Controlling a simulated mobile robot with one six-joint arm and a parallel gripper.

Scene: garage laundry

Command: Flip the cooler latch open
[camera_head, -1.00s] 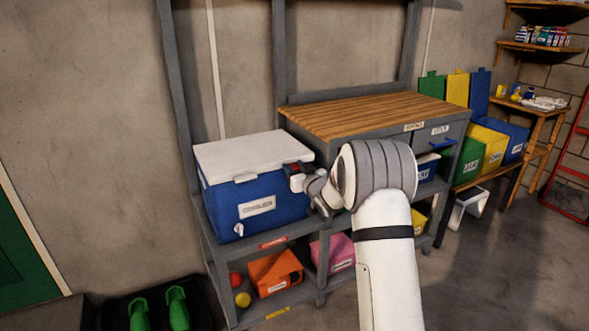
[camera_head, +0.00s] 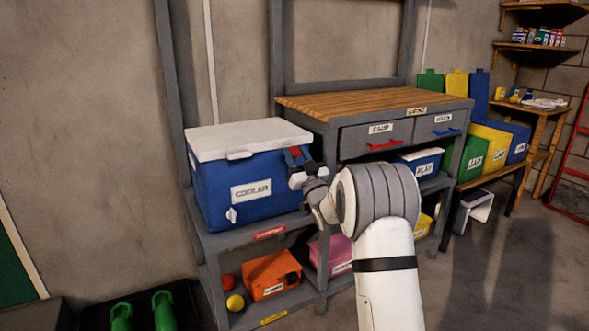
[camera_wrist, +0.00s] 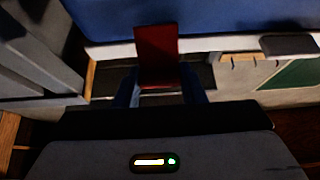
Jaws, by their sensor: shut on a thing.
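The blue cooler (camera_head: 208,190) with a white lid (camera_head: 250,138) stands on the grey shelf, its label facing out. The lid looks closed. A small pale tab (camera_head: 239,155) sits at the lid's front edge. A red latch tab (camera_head: 294,153) is at the cooler's front right, under the lid edge. My gripper (camera_head: 299,160) is there, shut on it. In the wrist view the red tab (camera_wrist: 157,55) stands between my two blue fingers (camera_wrist: 160,88), against the cooler's blue wall (camera_wrist: 215,18). Its lower end is partly hidden by my gripper.
The wooden bench top (camera_head: 360,99) and its drawers (camera_head: 376,138) stand right of the cooler. A lower shelf holds an orange bin (camera_head: 268,272), a pink bin (camera_head: 318,252) and balls (camera_head: 235,302). Green boots (camera_head: 163,310) stand at lower left.

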